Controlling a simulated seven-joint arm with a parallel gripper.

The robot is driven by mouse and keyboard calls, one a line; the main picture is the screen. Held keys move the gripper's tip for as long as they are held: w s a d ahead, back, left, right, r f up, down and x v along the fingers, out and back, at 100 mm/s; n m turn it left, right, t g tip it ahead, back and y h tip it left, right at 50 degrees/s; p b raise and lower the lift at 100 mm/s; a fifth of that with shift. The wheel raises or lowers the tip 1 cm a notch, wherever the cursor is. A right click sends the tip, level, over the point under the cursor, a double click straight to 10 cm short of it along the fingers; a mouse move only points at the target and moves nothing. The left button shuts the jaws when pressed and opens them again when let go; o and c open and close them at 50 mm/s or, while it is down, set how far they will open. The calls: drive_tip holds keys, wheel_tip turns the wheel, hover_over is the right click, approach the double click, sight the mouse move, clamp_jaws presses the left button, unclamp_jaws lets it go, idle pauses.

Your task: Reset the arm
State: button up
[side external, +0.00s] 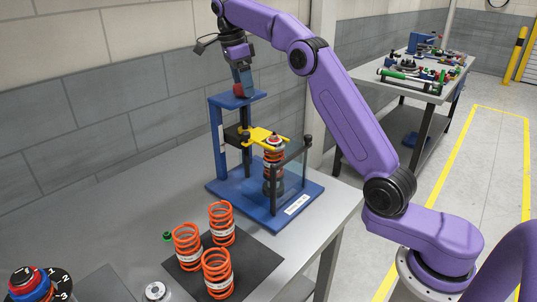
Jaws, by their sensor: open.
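My gripper (242,84) is at the end of the purple arm, pointing down just above the top of the blue fixture (218,140). A small red knob (238,90) on the fixture's top plate shows at the fingertips. The fingers look open, but whether they touch the knob cannot be told from this angle. The fixture holds an orange spring assembly (273,172) upright under a yellow fork-shaped plate (262,137). A clear guard with dark posts (292,172) stands beside the spring.
Several loose orange springs (187,247) stand on a dark mat (262,254) at the table's front. A small green-and-black part (167,237), a metal disc (155,291) and a numbered dial with stacked rings (36,284) lie to the left. A wall runs behind the grey table (130,200).

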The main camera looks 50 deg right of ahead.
drive_tip(key=shift+w+a+r+y, duration=0.15)
drive_tip(key=shift+w+a+y, duration=0.05)
drive_tip(key=shift+a+y, duration=0.2)
drive_tip(key=a+n, duration=0.2)
drive_tip(key=a, duration=0.1)
drive_tip(key=a+n+t, duration=0.1)
drive_tip(key=shift+s+a+y, duration=0.25)
drive_tip(key=shift+s+y, duration=0.1)
drive_tip(key=shift+y, duration=0.05)
drive_tip(key=s+a+f+n, duration=0.4)
drive_tip(key=s+a+n, duration=0.7)
drive_tip(key=s+n, duration=0.4)
drive_tip(key=s+d+f+n, duration=0.2)
drive_tip(key=s+f+n, duration=0.1)
drive_tip(key=s+n, duration=0.3)
drive_tip(key=s+d+f+n, duration=0.2)
drive_tip(key=s+f+n, duration=0.2)
drive_tip(key=s, duration=0.7)
drive_tip(key=s+d+f+n, duration=0.2)
drive_tip(key=s+f+n, duration=0.1)
drive_tip(key=s+n, duration=0.5)
drive_tip(key=shift+s+f+y, duration=0.25)
drive_tip(key=shift+s+y, duration=0.15)
drive_tip(key=shift+s, duration=0.3)
